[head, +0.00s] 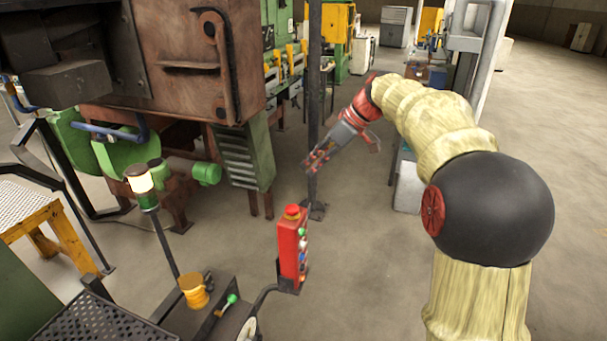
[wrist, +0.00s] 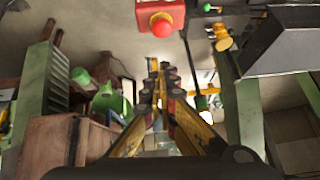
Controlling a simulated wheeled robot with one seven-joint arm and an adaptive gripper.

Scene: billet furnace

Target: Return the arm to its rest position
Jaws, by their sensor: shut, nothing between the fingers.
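My arm reaches up from the lower right of the head view and bends over toward the middle. My gripper (head: 308,166) hangs at its end, pointing down and left, in front of a dark upright post. It is in the air and apart from the red control box. In the wrist view my gripper (wrist: 158,66) has its two fingers together at the tips, with nothing between them.
A red control box (head: 292,246) with a red button stands below the gripper; it also shows in the wrist view (wrist: 160,14). A rusty furnace (head: 175,70) is at upper left. A dark post (head: 314,100) stands behind the gripper. The floor beyond the arm at right is clear.

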